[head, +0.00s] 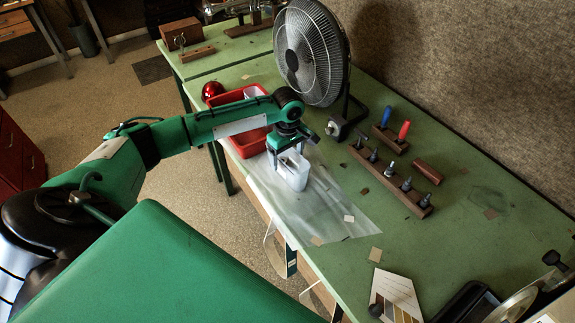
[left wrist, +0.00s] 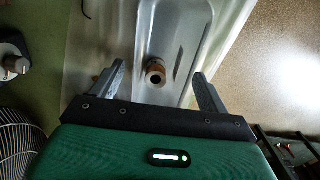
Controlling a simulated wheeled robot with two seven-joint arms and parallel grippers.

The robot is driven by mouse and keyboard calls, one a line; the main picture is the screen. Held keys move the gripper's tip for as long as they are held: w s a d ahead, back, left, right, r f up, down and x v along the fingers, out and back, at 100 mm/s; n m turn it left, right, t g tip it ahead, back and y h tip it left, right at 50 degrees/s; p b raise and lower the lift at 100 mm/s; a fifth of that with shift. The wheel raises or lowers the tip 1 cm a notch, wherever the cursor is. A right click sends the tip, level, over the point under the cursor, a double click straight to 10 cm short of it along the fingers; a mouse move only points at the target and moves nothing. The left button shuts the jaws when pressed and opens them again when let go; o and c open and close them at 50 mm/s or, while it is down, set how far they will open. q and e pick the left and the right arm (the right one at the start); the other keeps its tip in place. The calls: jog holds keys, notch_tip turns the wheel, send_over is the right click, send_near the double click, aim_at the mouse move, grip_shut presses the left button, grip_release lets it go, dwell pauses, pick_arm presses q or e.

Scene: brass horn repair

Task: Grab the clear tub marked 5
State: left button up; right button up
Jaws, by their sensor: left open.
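A clear, whitish tub (head: 294,173) stands on the translucent sheet near the front edge of the green bench. My left gripper (head: 287,153) is over it, pointing down and open. In the left wrist view the tub (left wrist: 180,82) lies between the two spread fingers of my left gripper (left wrist: 157,72), with gaps at the sides. A small copper-coloured ring or tube (left wrist: 155,72) shows inside the tub. No number can be read on the tub. My right gripper is not in view.
A red bin (head: 248,143) stands just behind the tub, under my left forearm. A black fan (head: 312,50) stands at the back, and a wooden rack (head: 395,182) of tools is to the right. The translucent sheet (head: 325,212) is mostly bare on the right.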

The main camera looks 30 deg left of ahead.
pick_arm(q)
jog(key=c, duration=1.3)
jog(key=shift+r, duration=0.1)
